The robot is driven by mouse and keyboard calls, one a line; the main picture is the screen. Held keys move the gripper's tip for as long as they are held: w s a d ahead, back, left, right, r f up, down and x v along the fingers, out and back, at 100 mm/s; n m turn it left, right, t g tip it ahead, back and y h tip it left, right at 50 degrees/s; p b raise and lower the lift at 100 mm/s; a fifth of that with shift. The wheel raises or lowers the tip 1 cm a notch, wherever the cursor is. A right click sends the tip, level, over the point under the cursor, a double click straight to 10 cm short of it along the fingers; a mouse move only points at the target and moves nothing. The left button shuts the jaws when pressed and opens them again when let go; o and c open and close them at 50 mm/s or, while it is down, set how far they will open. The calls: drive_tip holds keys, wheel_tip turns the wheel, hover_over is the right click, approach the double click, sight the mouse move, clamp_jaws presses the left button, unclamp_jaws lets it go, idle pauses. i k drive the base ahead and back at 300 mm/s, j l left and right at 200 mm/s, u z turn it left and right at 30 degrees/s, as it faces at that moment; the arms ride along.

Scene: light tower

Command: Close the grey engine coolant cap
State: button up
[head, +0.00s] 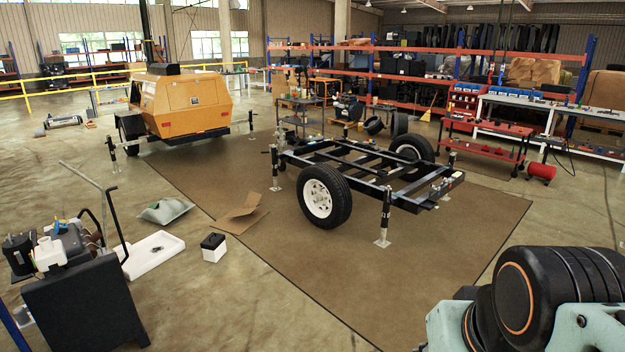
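The grey coolant cap cannot be made out for certain at this size. An engine-like assembly (75,238) with dark parts and hoses sits at the lower left, on or behind a black panel-sided stand (85,305). A small white tank (48,254) is on its front left side, with a small pale top that may be a cap; whether it is open or closed I cannot tell. My gripper is not in view; only black and teal links of my arm show at the lower right, far from the engine.
A white tray (155,255), a black-and-white battery-like box (213,247) and cardboard (240,213) lie right of the engine. A wheeled trailer frame (365,172) stands on the brown mat (430,258). An orange generator trailer (180,103) stands behind. The near mat is clear.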

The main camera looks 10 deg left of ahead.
sight(57, 221)
drive_tip(key=i+u, duration=0.4)
drive_tip(key=i+l+u, duration=0.2)
drive_tip(key=i+u, duration=0.2)
drive_tip(key=i+l+u, duration=0.1)
drive_tip(key=i+u, duration=0.3)
drive_tip(key=i+l+u, duration=0.5)
drive_tip(key=u, duration=0.25)
drive_tip(key=i+l+u, duration=0.5)
drive_tip(key=l, duration=0.15)
drive_tip(key=l+u, duration=0.2)
drive_tip(key=l, duration=0.1)
